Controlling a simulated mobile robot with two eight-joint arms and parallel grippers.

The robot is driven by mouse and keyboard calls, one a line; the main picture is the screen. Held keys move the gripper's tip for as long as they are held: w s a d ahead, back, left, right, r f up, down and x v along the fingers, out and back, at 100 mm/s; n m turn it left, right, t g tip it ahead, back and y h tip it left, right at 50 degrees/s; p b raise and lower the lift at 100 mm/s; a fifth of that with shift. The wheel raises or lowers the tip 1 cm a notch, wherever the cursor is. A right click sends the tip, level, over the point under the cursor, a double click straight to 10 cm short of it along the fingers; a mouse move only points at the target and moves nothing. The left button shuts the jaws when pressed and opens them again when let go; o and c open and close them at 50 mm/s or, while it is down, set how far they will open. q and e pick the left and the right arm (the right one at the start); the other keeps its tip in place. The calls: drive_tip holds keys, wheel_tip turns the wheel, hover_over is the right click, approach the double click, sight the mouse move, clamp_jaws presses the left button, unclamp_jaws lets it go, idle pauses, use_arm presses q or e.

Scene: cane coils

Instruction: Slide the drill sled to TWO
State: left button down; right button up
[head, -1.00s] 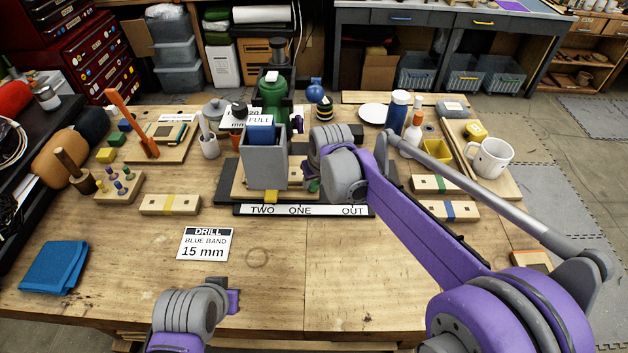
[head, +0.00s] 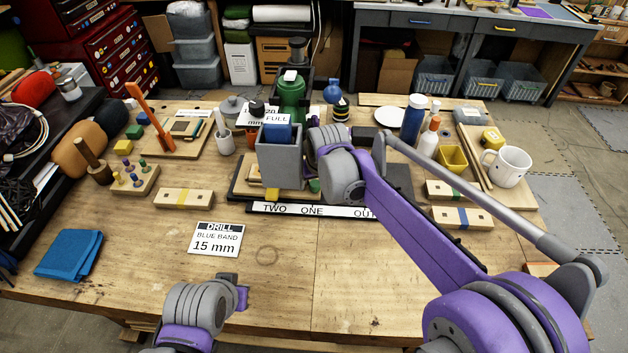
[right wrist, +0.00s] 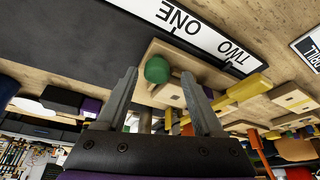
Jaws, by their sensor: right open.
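The drill sled is a wooden plate (head: 256,178) low under the grey bin, with a green knob (head: 314,185) on its right and a yellow pointer (head: 272,194) at its front. The pointer stands at about TWO on the white scale strip (head: 340,211). My right gripper (right wrist: 160,74) is open, its fingers on either side of the green knob (right wrist: 157,69); I cannot tell whether they touch it. The wrist view also shows the pointer (right wrist: 248,88) near TWO. In the head view my right arm hides part of the sled. My left gripper (head: 242,292) is low at the front, its fingers unclear.
The grey bin (head: 281,165) with a blue block stands above the sled, before the green drill (head: 291,95). A DRILL card (head: 216,239) lies in front. Banded wooden blocks (head: 184,199) lie left and right. The front middle of the table is clear.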

use_arm(q)
drive_tip(key=shift+r, duration=0.2)
use_arm(e)
drive_tip(key=v, duration=1.1)
use_arm(q)
drive_tip(key=shift+w, duration=0.1)
use_arm(e)
drive_tip(key=s+d+f+m, duration=0.1)
drive_tip(key=s+d+f, duration=0.3)
drive_tip(key=s+d, duration=0.2)
drive_tip(key=s+d+f+m+t+h, duration=0.1)
drive_tip(key=s+d+f+m, duration=0.1)
drive_tip(key=s+d+f, duration=0.2)
drive_tip(key=s+d+f+m, duration=0.1)
drive_tip(key=s+d+f, duration=0.3)
drive_tip(key=s+d, duration=0.6)
drive_tip(key=shift+s+d+f+m+h, duration=0.1)
drive_tip(key=shift+s+f+m+h, duration=0.1)
drive_tip(key=shift+s, duration=0.95)
drive_tip(key=shift+s+d+f+m+h, duration=0.1)
drive_tip(key=shift+s+h, duration=0.1)
drive_tip(key=shift+s, duration=0.95)
